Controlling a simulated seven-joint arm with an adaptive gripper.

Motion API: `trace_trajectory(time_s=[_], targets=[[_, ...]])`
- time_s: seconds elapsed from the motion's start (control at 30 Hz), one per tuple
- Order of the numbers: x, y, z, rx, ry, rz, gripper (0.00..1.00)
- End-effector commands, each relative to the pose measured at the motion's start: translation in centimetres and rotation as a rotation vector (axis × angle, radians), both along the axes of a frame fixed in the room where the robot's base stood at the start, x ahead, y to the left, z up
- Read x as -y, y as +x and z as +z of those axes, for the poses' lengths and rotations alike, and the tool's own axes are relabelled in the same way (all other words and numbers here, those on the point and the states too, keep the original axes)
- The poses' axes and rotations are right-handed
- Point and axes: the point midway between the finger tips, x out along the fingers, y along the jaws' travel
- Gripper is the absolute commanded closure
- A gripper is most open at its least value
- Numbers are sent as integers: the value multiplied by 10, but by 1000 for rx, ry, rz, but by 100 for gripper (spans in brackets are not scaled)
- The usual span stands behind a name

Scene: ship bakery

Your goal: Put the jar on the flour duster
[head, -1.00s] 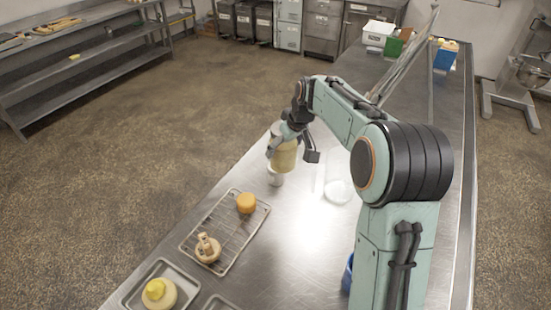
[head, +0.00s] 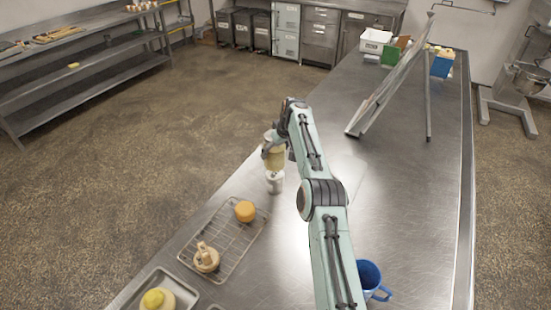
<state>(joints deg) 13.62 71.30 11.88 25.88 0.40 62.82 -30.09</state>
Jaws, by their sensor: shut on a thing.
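My gripper (head: 272,146) is shut on the jar (head: 276,159), a pale jar with yellowish contents, partly hidden by the fingers and wrist. The jar looks upright. Right below it in the picture is a small white cylinder (head: 275,184), which looks like the flour duster, standing near the left edge of the steel table (head: 400,200). The jar's bottom overlaps the duster's top in this view. I cannot tell whether they touch.
A wire rack (head: 232,240) with an orange round piece (head: 245,211) and a figure-topped piece (head: 206,258) lies in front. A tray (head: 184,287) holds a yellow-topped item. A blue mug (head: 370,279) stands right of my arm. A slanted panel (head: 392,85) stands farther back.

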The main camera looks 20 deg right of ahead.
Motion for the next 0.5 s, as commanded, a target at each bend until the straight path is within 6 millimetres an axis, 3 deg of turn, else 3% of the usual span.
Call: trace_trajectory(time_s=[0.23,0.5], targets=[[0,1,-30,0,0,0,66],[0,2,-33,2,-1,1,66]])
